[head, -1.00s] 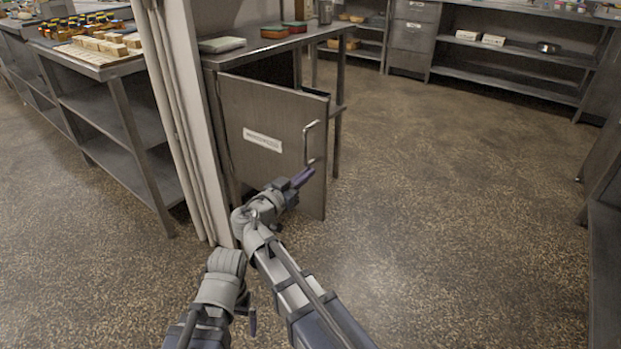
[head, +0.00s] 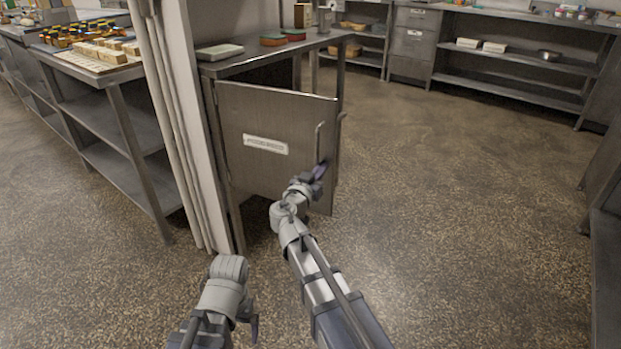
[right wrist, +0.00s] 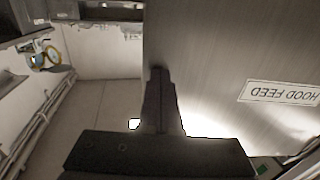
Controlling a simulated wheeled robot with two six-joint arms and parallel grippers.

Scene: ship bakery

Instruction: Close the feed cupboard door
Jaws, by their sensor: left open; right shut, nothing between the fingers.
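The feed cupboard door (head: 240,115) is grey metal with a white label and an upright bar handle (head: 319,145) near its right edge. It stands ajar, hinged at the left, with a gap behind its top and free edge. In the right wrist view the door (right wrist: 215,60) fills the right side, its label reading HOOD FEED upside down. My right gripper (head: 320,170) is shut and empty at the door's front, just below the handle; its closed fingers (right wrist: 160,75) show against the door. Contact cannot be told. My left gripper (head: 252,325) is open and empty, low and away from the door.
The cupboard's counter (head: 262,58) holds several small items. A pale post (head: 195,130) stands left of the cupboard, beside a steel shelf bench (head: 125,120). The floor (head: 450,200) to the right is clear. The right wrist view shows a pipe and yellow valve (right wrist: 45,55) beyond the door edge.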

